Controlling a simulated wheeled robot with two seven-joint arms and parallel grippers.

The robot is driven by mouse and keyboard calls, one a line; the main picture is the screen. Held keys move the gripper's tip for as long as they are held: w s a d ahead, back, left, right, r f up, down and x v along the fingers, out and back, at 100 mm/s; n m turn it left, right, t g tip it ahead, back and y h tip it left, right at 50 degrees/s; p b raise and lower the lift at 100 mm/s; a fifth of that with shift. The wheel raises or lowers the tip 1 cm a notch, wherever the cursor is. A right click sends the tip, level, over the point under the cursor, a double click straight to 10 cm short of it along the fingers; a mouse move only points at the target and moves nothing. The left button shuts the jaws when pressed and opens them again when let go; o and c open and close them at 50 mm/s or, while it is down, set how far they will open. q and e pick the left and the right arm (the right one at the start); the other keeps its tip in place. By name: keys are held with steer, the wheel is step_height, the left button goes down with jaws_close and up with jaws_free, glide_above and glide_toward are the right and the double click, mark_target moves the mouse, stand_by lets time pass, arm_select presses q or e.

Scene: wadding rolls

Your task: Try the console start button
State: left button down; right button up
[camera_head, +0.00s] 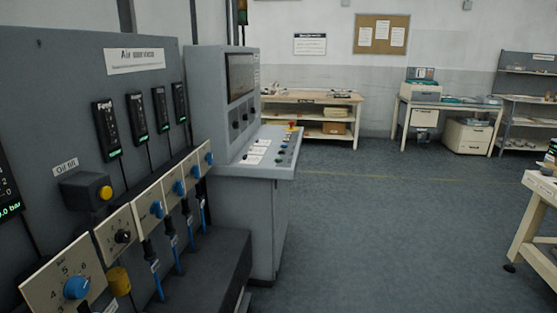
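The grey console (215,109) stands left of centre. It has a dark screen (240,74) on its upright face and a sloped desk (276,171) in front. The desk carries several small coloured buttons (284,150), white label cards (254,151) and a red knob on a yellow base (292,125) at its far end. The buttons are too small to tell which one is the start button. Neither of my grippers shows in the head view.
A grey panel (60,90) with dials, blue knobs and gauges fills the left side close by. Wooden workbenches (335,98) and shelves (527,66) stand along the back wall. A table (540,185) juts in at the right. The floor (400,220) between is clear.

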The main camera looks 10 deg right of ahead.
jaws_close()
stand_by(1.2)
